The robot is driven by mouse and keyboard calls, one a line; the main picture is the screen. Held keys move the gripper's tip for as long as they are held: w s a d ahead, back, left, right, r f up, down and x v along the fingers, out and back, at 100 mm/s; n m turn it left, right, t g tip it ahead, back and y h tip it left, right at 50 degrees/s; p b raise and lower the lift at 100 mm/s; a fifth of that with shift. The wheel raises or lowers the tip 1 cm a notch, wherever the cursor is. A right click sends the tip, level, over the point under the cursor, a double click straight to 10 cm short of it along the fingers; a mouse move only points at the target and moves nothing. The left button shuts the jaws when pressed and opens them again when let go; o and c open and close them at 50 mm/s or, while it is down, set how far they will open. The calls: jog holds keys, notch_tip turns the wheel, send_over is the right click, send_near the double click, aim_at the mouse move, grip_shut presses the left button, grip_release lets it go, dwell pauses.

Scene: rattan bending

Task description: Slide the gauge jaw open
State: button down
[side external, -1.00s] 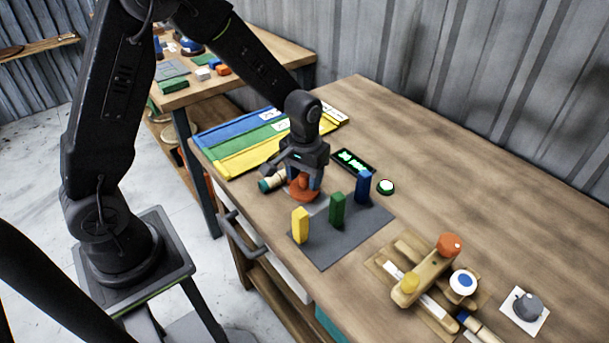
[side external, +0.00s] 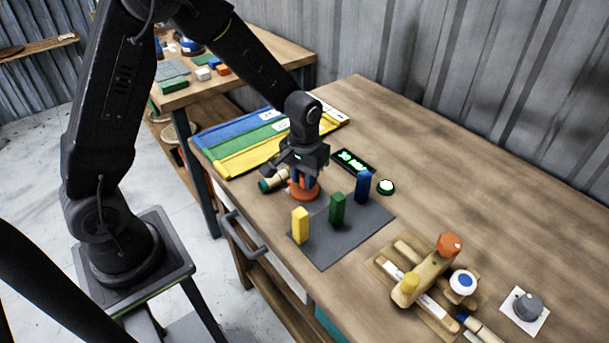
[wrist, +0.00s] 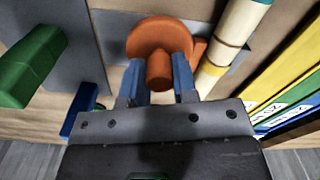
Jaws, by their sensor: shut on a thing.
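An orange jaw piece (side external: 304,193) with a round disc and an upright knob stands at the near left of the workbench. In the wrist view the orange knob (wrist: 159,68) sits between my two blue-grey fingers. My gripper (side external: 303,181) is shut on this knob, pointing down; it also shows in the wrist view (wrist: 159,80). A cream rod with a dark green end (side external: 273,180) lies beside the orange piece; in the wrist view the rod (wrist: 228,40) runs close along its right side. The fingers hide part of the disc.
Yellow (side external: 300,225), green (side external: 338,208) and blue (side external: 363,186) blocks stand on a grey mat (side external: 335,240) close by. A wooden fixture (side external: 428,275) and a dial (side external: 527,306) are at right.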

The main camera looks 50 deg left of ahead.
jog(key=shift+d, duration=2.2)
jog(key=c, duration=0.9)
grip_release()
notch_tip(320, 180, up, 14)
